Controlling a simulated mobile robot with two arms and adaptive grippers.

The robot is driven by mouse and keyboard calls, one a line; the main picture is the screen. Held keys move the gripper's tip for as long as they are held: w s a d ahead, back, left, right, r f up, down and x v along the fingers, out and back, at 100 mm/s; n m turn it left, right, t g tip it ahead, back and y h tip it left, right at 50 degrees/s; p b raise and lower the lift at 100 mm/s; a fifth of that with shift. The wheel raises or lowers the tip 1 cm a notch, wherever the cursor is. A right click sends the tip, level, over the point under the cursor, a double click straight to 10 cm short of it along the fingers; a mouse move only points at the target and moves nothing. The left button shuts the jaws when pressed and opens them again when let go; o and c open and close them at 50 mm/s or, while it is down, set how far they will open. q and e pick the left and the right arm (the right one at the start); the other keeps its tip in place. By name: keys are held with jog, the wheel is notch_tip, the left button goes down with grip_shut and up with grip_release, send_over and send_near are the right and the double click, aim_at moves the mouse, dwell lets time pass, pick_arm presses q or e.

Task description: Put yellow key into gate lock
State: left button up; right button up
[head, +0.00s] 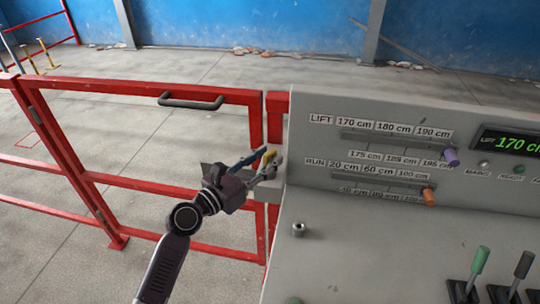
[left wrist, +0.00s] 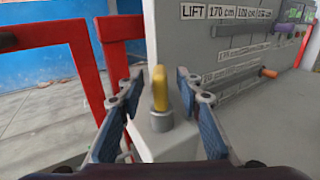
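The yellow key (head: 270,156) is at the gate beside the console's left edge. In the left wrist view the yellow key (left wrist: 159,88) stands upright in a grey round lock (left wrist: 161,122) on a light grey box (left wrist: 160,147). How deep it sits cannot be told. My left gripper (head: 264,163) is at the key. In the left wrist view its fingers (left wrist: 160,92) are spread to either side of the key, with visible gaps. In the head view the gripper partly hides the lock. My right gripper is in neither view.
The red gate (head: 150,88) with a dark handle (head: 191,101) is at left. The grey console (head: 340,250) stands close at right, with sliders, levers and a small metal cylinder (head: 299,229) on top. The floor (head: 200,65) behind the gate is mostly clear.

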pick_arm(q)
jog(key=v, duration=1)
jog(key=shift+s+a, duration=0.15)
jog(key=shift+a, duration=0.05)
